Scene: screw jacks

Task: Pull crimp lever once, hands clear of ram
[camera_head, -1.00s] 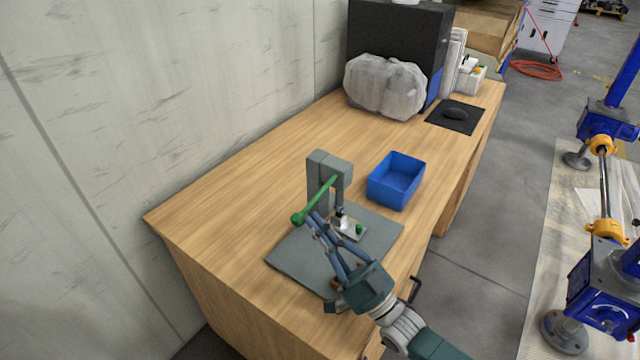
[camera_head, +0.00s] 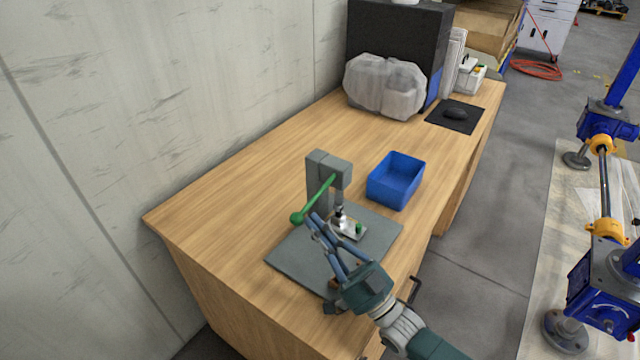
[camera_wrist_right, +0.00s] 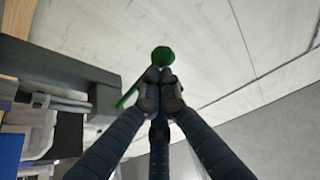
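A grey press (camera_head: 328,178) stands on a dark grey base plate (camera_head: 290,254) at the near end of the bench. Its green lever (camera_head: 318,199) slopes down to the left and ends in a green ball knob (camera_head: 296,218). The knob also shows in the wrist view (camera_wrist_right: 162,55), just beyond my fingertips. My right gripper (camera_head: 314,222) has its fingertips together, close beside the knob; contact is unclear. The fingertips also show in the wrist view (camera_wrist_right: 160,92). A small metal piece with a green spot (camera_head: 350,229) is under the ram (camera_head: 338,211). My left gripper is out of view.
An open blue bin (camera_head: 396,180) stands right of the press. A cloudy wrapped bundle (camera_head: 384,86), a black box (camera_head: 398,40) and a dark mat (camera_head: 455,116) are at the far end. A wall (camera_head: 150,90) runs along the left. The bench middle is clear.

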